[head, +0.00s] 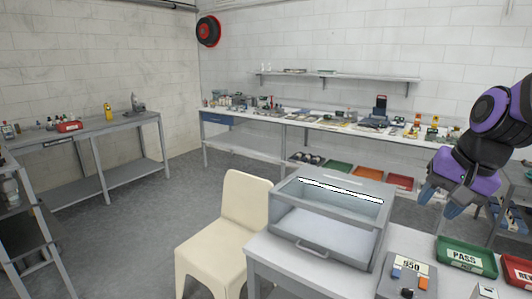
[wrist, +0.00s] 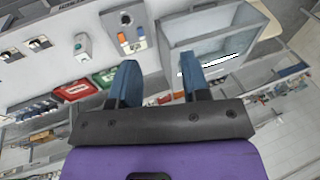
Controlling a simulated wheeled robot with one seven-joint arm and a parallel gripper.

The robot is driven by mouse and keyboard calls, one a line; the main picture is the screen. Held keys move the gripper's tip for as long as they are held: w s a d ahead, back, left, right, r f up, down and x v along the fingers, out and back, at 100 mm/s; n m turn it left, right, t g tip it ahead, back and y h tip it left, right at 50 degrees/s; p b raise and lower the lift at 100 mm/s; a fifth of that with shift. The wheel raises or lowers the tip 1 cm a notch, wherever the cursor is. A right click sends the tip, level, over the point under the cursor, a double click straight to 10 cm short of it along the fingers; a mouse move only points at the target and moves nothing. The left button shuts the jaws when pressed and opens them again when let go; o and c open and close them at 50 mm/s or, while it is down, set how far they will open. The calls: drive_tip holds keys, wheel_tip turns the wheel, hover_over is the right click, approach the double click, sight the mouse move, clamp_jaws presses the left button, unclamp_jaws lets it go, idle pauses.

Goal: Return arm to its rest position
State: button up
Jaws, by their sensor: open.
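My gripper (head: 440,196) is at the right of the head view, raised above the table with its fingers pointing down. In the wrist view, its two blue fingers (wrist: 160,85) stand apart with nothing between them. My purple and black arm reaches in from the right edge of the head view. The gripper is clear of the grey washer box (head: 330,228), which stands to its left on the table.
On the near table (head: 345,284) are a grey control box marked 950 (head: 405,277), a green PASS tray (head: 484,270) and a red tray (head: 515,268). A cream chair (head: 240,200) stands left of the table. A long bench (head: 300,122) lines the back wall. Floor at left centre is clear.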

drive_tip(key=s+r+n+t+h, duration=0.1)
drive_tip(key=s+r+n, duration=0.1)
drive_tip(key=s, duration=0.4)
drive_tip(key=s+a+r+n+t, duration=0.1)
drive_tip(key=s+r+n, duration=0.2)
drive_tip(key=s, duration=0.3)
drive_tip(key=shift+s+a+r+n+h, duration=0.15)
drive_tip(key=shift+s+r+n+h, duration=0.1)
drive_tip(key=shift+n+h, duration=0.25)
idle(0.5)
